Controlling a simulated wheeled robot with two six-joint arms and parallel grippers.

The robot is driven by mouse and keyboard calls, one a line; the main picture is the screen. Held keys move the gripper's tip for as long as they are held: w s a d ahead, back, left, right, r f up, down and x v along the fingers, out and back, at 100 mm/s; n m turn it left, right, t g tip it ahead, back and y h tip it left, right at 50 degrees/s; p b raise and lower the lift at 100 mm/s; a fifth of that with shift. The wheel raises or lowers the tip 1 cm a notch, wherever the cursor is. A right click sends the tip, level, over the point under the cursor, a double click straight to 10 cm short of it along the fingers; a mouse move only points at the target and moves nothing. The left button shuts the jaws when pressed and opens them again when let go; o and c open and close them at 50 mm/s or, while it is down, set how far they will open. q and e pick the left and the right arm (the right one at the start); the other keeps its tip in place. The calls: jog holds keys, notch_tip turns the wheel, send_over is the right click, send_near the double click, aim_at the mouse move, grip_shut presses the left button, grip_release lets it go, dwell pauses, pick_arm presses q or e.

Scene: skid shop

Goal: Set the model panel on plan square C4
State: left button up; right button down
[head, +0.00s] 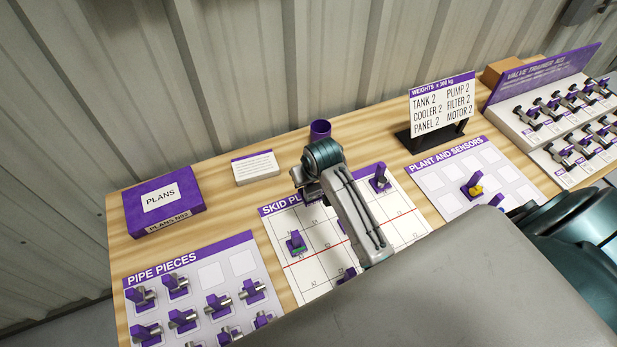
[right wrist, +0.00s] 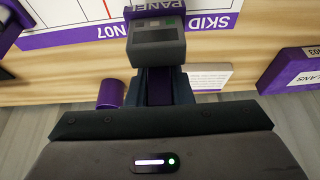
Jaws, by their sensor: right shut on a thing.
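The model panel (right wrist: 156,42) is a grey block with a small dark screen, a green light and a purple top marked PANEL. In the right wrist view my right gripper (right wrist: 160,84) is shut on it. The plan sheet (head: 308,272), headed SKID, has a grid with a red line. It also shows upside down in the right wrist view (right wrist: 72,36), behind the panel. In the head view my right arm hangs over the sheet's back edge and hides part of the grid; the panel is hidden there. I cannot make out square C4. My left gripper is not in view.
A purple cup (head: 320,130) stands behind my wrist. The PLANS box (head: 183,221), pipe board (head: 210,273) and sensor board (head: 437,189) flank the sheet.

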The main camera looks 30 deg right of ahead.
aim_at(309, 189)
jog(key=shift+f+b, duration=0.85)
jog(key=shift+f, duration=1.65)
jog(key=shift+f, duration=0.1)
jog(key=shift+f+b, duration=0.35)
jog(key=shift+f, duration=1.4)
jog(key=shift+p, duration=0.55)
jog(key=shift+f, duration=0.7)
